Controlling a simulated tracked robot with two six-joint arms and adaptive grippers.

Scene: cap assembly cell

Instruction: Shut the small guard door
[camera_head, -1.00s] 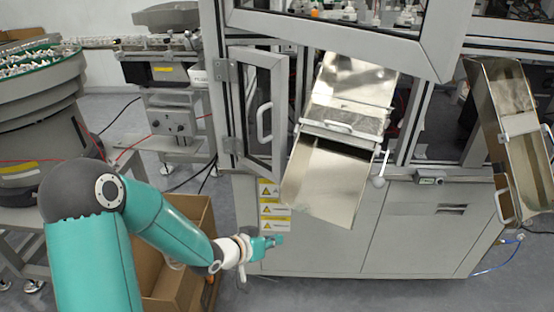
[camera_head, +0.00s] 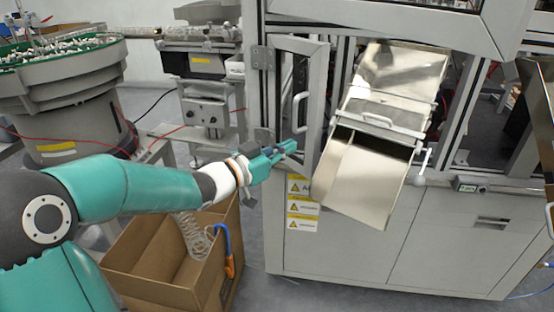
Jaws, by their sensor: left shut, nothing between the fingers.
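The small guard door (camera_head: 311,58) is a grey framed panel with a clear pane and a pale curved handle (camera_head: 296,112). It is hinged on its left side to the machine frame and stands open, swung outward. My left gripper (camera_head: 293,149) is shut and empty. In the picture it is just below the handle, near the lower part of the door; I cannot tell whether it touches the door. My right gripper is not in view.
A metal chute (camera_head: 362,178) slopes out of the opening right of the door. A cardboard box (camera_head: 150,285) stands on the floor below my left arm. A bowl feeder (camera_head: 62,80) stands at the left. Warning labels (camera_head: 302,205) are on the cabinet.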

